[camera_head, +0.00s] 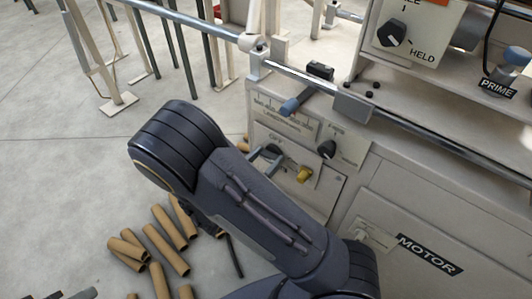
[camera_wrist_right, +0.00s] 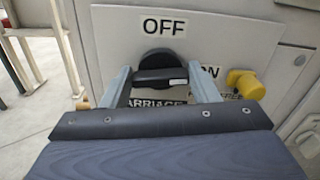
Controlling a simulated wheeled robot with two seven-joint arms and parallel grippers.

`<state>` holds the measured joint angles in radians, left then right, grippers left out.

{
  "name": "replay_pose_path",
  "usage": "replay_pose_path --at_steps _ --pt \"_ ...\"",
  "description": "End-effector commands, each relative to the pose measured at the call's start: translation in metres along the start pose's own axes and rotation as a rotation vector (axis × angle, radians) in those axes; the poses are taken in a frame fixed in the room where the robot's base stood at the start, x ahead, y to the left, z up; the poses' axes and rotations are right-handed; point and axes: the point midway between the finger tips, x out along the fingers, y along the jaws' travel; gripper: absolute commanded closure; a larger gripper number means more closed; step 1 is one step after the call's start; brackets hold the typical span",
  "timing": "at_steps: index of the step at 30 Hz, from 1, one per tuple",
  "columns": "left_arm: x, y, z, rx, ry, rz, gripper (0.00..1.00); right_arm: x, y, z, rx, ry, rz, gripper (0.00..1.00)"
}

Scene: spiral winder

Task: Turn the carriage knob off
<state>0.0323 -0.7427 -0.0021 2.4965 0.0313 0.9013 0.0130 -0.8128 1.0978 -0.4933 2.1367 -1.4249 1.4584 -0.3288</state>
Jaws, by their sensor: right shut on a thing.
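The carriage knob (camera_wrist_right: 160,58) is a round black knob with a raised bar on the front panel of the machine. In the right wrist view, OFF is printed above it, ON to its right and a partly covered CARRIAGE label below. The bar lies about level, with a pale mark at its right end, on the ON side. My right gripper (camera_wrist_right: 160,80) has one finger at each end of the bar and is shut on the knob. In the head view the right gripper (camera_head: 265,155) is at the panel, and my arm hides part of it. My left gripper is not in view.
A yellow knob (camera_wrist_right: 246,84) sticks out close to the right finger. Another black knob (camera_head: 327,149) and a blue-ended lever (camera_head: 291,105) are nearby on the machine. Several cardboard tubes (camera_head: 166,250) lie on the floor at the left.

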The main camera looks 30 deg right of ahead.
Motion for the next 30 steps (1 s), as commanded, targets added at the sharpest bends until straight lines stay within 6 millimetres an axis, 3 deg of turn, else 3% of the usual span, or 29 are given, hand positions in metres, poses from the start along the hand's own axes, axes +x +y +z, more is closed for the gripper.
replay_pose_path --at_steps 1,12,30 --pt "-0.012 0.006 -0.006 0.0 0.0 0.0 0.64 0.0 -0.001 0.006 -0.042 0.001 0.0 0.68" --pt "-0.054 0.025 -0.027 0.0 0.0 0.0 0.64 0.0 0.0 0.005 -0.388 0.002 0.002 0.68" --pt "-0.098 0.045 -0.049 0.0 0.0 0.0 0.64 0.0 0.003 0.001 -0.954 0.002 0.001 0.68"
